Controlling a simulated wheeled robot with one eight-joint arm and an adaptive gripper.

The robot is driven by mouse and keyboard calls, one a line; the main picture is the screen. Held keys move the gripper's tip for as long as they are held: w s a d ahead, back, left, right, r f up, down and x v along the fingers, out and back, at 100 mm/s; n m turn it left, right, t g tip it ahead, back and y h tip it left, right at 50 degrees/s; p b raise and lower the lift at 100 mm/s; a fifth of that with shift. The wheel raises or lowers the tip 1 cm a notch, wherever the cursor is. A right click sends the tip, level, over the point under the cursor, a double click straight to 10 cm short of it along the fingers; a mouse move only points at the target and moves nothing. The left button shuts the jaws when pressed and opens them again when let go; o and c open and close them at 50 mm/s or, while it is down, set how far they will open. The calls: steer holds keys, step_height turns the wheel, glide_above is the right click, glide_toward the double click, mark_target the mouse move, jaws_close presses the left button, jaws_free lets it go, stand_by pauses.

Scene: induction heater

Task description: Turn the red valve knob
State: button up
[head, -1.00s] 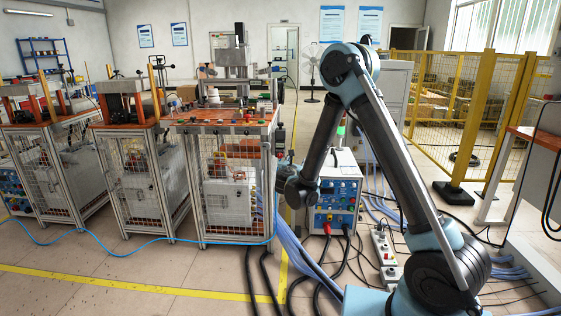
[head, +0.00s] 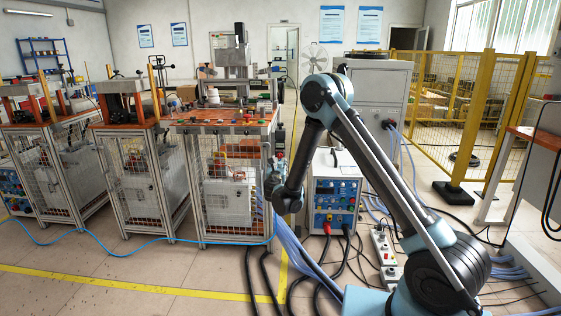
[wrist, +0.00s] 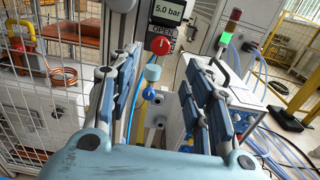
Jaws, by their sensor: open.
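In the wrist view the red valve knob (wrist: 160,45) is round with a white mark and sits under a black display reading 5.0 bar (wrist: 167,11), beside the word OPEN. My gripper (wrist: 165,90) is open, with its two blue fingers apart on either side of the picture. The knob shows beyond the gap between the fingers, apart from them. A blue-capped fitting (wrist: 152,73) and a grey pipe with a blue part stand below the knob. In the head view my arm reaches toward the right side of the caged workstation (head: 232,190); the knob cannot be made out there.
A power unit with a blue panel (head: 334,203) stands right of the workstation. Thick cables (head: 285,255) cross the floor. A yellow fence (head: 455,110) stands at the right. A wire-mesh cage (wrist: 45,75) is at the left in the wrist view.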

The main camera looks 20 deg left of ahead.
mark_target(280, 156)
steer(key=x, duration=0.9)
steer(key=shift+w, duration=0.2)
steer(key=shift+c, duration=0.6)
steer(key=shift+d, duration=0.1)
steer(key=c, duration=0.9)
